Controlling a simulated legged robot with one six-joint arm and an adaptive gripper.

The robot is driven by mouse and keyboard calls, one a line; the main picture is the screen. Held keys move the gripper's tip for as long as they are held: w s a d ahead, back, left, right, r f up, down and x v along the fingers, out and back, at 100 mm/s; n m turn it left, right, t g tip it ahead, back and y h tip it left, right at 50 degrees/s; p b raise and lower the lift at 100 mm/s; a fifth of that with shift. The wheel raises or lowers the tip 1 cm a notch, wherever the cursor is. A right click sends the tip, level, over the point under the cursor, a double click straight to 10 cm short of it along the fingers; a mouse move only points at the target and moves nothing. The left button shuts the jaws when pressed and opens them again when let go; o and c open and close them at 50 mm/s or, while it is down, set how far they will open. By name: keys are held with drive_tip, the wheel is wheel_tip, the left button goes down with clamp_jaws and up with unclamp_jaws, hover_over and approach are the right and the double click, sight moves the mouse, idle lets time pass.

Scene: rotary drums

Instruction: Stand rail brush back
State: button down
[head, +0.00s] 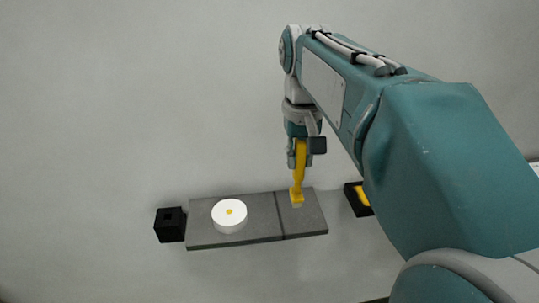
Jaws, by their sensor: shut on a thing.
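The yellow brush (298,180) hangs upright below my gripper (300,150), with its wider head and pale bristles at the bottom. My gripper is shut on the upper part of its handle. The brush head is over the right part of a grey slab (260,231); I cannot tell whether the bristles touch it. A black block (164,230) with a dark square opening stands just left of the slab.
A white round drum (227,221) with a yellow centre sits on the slab's left part. A black tray (353,205) holding something yellow (362,195) is at the right, partly hidden by my arm. The pale floor around is mostly clear.

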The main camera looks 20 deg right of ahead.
drive_tip(key=w+d+f, duration=0.1)
drive_tip(key=w+f, duration=0.2)
drive_tip(key=f, duration=0.4)
drive_tip(key=shift+w+d+f, duration=0.15)
drive_tip(key=shift+d+f, duration=0.2)
drive_tip(key=c, duration=0.5)
unclamp_jaws()
drive_tip(key=shift+f, duration=0.1)
drive_tip(key=shift+c, duration=0.2)
wheel_tip(320, 180, up, 12)
drive_tip(key=s+a+f+n+t, duration=0.3)
drive_tip(key=s+a+f+t, duration=0.2)
drive_tip(key=s+a+f, duration=0.5)
wheel_tip(320, 180, down, 4)
drive_tip(key=shift+s+a+r+t, duration=0.2)
drive_tip(key=shift+s+a+t, duration=0.15)
drive_tip(key=shift+s, duration=0.9)
